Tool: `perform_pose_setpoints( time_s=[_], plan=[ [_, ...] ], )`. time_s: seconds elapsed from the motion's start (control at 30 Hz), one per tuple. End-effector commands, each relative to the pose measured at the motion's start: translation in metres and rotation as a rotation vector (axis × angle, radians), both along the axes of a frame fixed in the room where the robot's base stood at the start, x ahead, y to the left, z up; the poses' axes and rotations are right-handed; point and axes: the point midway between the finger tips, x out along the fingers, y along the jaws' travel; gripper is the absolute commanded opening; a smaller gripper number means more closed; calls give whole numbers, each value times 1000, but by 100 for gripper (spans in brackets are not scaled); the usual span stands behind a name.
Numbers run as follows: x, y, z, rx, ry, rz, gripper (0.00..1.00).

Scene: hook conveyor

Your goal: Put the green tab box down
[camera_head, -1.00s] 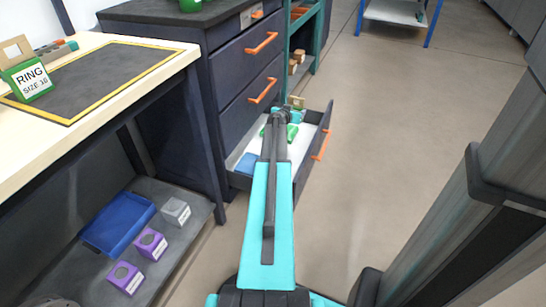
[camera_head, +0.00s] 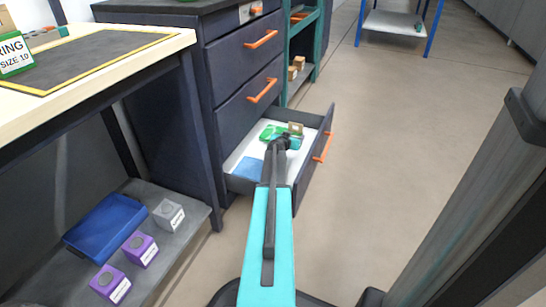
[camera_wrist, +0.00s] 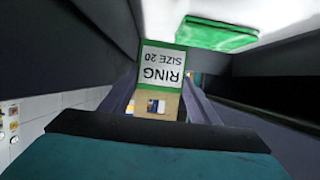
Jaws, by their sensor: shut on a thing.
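My gripper (camera_head: 284,142) is over the open bottom drawer (camera_head: 317,152), inside its outline. In the wrist view my gripper (camera_wrist: 160,100) is shut on a green-edged box (camera_wrist: 161,68) with a tan tab and a white label reading RING SIZE 20, upside down in that view. The tan tab (camera_head: 295,128) also shows in the head view. Whether the held box touches the drawer floor, I cannot tell. Another green item (camera_head: 269,131) lies in the drawer; it also shows in the wrist view (camera_wrist: 215,36), apart from the held box.
A blue item (camera_head: 250,168) lies in the front left of the drawer. White drawer floor shows between the items. A green box labelled RING (camera_head: 14,57) stands on the workbench (camera_head: 90,78). A lower shelf (camera_head: 185,235) holds a blue tray (camera_head: 105,226) and small purple and grey boxes.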

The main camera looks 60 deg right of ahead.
Motion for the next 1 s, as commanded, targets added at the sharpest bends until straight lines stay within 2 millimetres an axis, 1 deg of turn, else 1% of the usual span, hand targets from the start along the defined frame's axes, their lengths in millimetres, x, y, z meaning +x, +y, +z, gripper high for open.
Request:
perform_pose_setpoints(
  time_s=[0.17, 0.27, 0.5, 0.63, 0.73, 1.0],
  plan=[
    [0, 0, 0, 0, 0, 0, 33],
    [0, 0, -5, 0, 0, 0, 33],
    [0, 0, -35, 2, 0, 0, 33],
    [0, 0, -47, 0, 1, 0, 33],
    [0, 0, -50, 0, -1, 0, 33],
    [0, 0, -50, 0, -1, 0, 33]
  ],
)
